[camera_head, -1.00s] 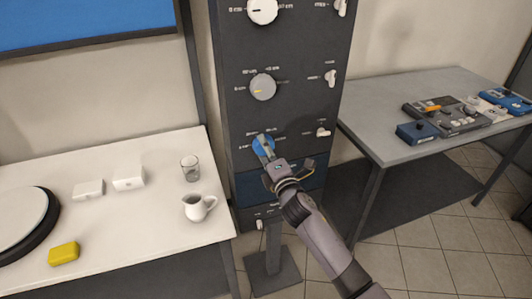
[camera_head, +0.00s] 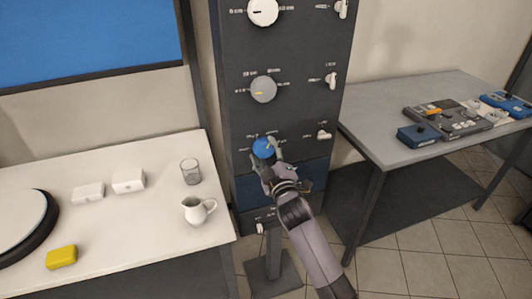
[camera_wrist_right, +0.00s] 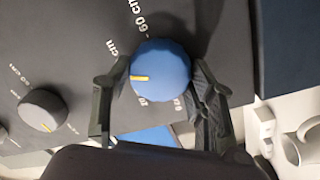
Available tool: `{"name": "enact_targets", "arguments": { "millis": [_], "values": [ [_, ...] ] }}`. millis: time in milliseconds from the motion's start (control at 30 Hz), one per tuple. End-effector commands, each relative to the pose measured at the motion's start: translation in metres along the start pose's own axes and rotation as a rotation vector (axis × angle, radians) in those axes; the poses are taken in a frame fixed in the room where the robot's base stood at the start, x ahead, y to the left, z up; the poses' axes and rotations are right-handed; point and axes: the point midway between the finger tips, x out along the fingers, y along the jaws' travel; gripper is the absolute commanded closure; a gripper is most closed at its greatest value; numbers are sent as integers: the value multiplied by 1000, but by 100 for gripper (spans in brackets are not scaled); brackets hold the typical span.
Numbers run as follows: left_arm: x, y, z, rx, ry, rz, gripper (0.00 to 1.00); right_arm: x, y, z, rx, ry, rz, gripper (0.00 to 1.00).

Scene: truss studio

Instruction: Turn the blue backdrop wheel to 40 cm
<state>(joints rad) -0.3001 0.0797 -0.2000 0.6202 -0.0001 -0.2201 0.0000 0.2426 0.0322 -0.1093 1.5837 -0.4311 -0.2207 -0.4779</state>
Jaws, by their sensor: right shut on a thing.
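The blue backdrop wheel (camera_head: 263,147) is a round knob low on the dark panel (camera_head: 230,125). In the right wrist view the blue wheel (camera_wrist_right: 161,68) shows a yellow pointer mark on its left side. A "60 cm" label is printed above it; other labels around it are partly hidden. My right gripper (camera_head: 266,153) is shut on the wheel, one finger on each side, as the right wrist view shows too (camera_wrist_right: 160,85). My left gripper is not in view.
A grey knob (camera_head: 263,89) and a white knob (camera_head: 262,11) sit above on the panel, with small white switches (camera_head: 324,135) to the right. A white table (camera_head: 130,210) with a pitcher (camera_head: 198,209) and glass (camera_head: 191,171) stands left. A grey table (camera_head: 380,115) with devices stands right.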

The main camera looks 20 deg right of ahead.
Motion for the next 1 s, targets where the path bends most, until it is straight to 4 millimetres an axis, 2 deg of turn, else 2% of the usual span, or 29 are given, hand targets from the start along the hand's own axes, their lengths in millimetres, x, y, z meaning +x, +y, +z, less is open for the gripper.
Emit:
{"name": "enact_targets", "arguments": {
  "millis": [300, 767, 800, 1000],
  "values": [
    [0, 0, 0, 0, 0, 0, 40, 0, -2, 1, 93, -9, -2, 76],
    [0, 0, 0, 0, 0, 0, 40, 0, -2, 1, 103, -9, -3, 77],
    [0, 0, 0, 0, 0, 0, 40, 0, -2, 1, 103, -9, -3, 47],
    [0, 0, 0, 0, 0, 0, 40, 0, -2, 1, 102, -8, -2, 33]
  ]
}}
